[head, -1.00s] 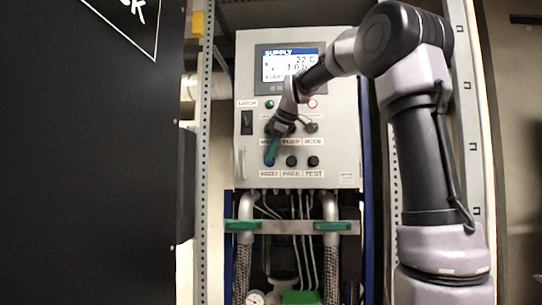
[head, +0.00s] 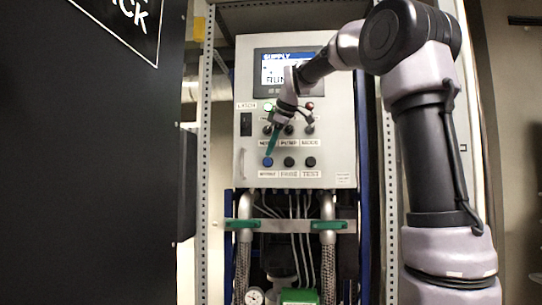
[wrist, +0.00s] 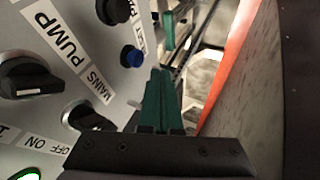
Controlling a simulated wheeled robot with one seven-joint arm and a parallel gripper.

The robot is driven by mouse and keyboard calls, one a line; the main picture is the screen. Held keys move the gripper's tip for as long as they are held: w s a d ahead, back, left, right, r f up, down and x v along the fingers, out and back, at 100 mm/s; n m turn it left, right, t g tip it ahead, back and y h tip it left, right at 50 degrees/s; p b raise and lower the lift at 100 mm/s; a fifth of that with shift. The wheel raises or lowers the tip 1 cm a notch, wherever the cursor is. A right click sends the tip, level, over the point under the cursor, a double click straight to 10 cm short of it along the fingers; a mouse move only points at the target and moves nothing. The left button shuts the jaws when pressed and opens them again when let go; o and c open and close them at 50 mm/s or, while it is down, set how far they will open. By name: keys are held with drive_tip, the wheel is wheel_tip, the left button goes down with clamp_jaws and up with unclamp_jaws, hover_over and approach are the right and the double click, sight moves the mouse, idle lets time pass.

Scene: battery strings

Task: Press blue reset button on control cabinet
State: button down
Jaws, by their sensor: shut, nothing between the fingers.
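The blue reset button (head: 268,162) is at the left of the lowest row on the grey control cabinet (head: 345,110). My gripper (head: 269,152) has shut green fingers, with nothing between them. In the head view its tips end just above the button, leaving the button visible. The wrist view shows the blue button (wrist: 132,57) up and left of my fingertips (wrist: 162,72). The tips look apart from the button, but the exact gap to the panel is hard to judge.
Black buttons (head: 289,162) and (head: 310,162) sit right of the blue one. Dark knobs, including the pump knob (wrist: 30,80), are above. A green lamp (head: 268,107) is lit and a red lamp (head: 310,106) looks dark. Pipes with green handles (head: 327,225) are below.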

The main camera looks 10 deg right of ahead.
drive_tip(key=v, duration=0.7)
drive_tip(key=shift+s, duration=0.2)
drive_tip(key=shift+r, duration=0.1)
drive_tip(key=s+d+f+m, duration=0.2)
drive_tip(key=s+f+m, duration=0.6)
drive_tip(key=s+f, duration=0.4)
drive_tip(key=s+d+f+m, duration=0.2)
drive_tip(key=s+f+m, duration=0.7)
drive_tip(key=s+f, duration=0.4)
drive_tip(key=shift+s+d+f+h, duration=0.15)
drive_tip(key=shift+d+f+h, duration=0.15)
drive_tip(key=shift+f, duration=0.05)
